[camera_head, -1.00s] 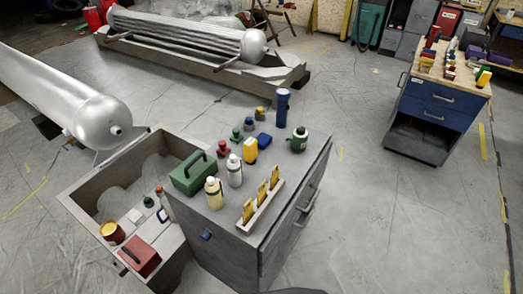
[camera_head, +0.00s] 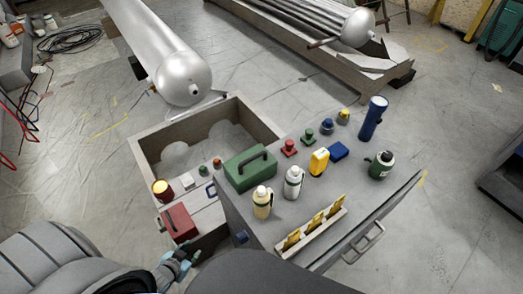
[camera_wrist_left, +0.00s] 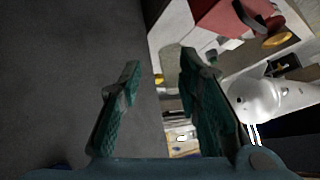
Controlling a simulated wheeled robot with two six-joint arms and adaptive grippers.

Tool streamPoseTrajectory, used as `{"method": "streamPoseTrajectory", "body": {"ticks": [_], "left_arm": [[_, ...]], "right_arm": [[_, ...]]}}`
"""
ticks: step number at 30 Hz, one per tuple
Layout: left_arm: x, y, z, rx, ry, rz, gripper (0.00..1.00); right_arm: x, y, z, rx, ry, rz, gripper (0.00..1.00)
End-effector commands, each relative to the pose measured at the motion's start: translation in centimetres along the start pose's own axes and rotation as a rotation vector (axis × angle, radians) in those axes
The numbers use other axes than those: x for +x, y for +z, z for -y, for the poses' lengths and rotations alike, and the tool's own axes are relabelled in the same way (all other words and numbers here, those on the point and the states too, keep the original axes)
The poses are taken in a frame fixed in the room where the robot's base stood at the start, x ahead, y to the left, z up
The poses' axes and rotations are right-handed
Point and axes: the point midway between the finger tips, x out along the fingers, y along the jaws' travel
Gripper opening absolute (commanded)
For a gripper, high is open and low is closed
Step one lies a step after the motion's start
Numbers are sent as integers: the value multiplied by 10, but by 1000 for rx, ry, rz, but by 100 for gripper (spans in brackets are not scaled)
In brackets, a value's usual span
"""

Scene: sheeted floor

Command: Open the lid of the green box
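The green box (camera_head: 250,172) sits on the left part of the grey cabinet top, beside the open-topped bin. It has a dark handle on top, and its lid looks closed. My left gripper (camera_head: 178,266) is low in the head view, below and left of the green box, near the red box and well apart from the green one. In the left wrist view its two green fingers (camera_wrist_left: 160,72) are spread with nothing between them. The green box cannot be made out there. My right gripper is not in view.
Two pale bottles (camera_head: 262,203) (camera_head: 293,183) stand in front of the green box. A rack of yellow items (camera_head: 312,228) lies along the cabinet's near edge. A red box (camera_head: 178,222) and red-yellow can (camera_head: 162,190) are at left. A blue flashlight (camera_head: 374,118) stands farther back.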

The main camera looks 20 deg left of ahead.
Motion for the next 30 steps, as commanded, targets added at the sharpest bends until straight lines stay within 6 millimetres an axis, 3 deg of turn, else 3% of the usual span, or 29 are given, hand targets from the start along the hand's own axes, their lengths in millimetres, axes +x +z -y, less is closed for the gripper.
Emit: {"method": "streamPoseTrajectory", "body": {"ticks": [1, 3, 4, 6, 9, 12, 14, 18, 30], "left_arm": [[7, -57, 21, 26, 12, -176, 31], [-5, -145, 34, 68, 83, -434, 31], [-16, -179, 34, 92, 127, -533, 31], [-48, -241, 24, 150, 251, -726, 31], [-90, -289, 4, 222, 413, -888, 31], [-108, -307, -8, 253, 490, -945, 31], [-108, -313, -12, 254, 496, -951, 31], [-94, -333, -25, 250, 492, -952, 31], [-48, -398, -72, 247, 490, -947, 31]], "right_arm": [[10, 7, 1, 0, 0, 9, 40], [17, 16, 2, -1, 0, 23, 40], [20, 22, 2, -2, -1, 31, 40], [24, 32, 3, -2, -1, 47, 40], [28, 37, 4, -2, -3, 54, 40], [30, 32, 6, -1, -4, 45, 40], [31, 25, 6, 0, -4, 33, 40], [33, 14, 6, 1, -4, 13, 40], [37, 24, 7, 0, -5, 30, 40]]}}
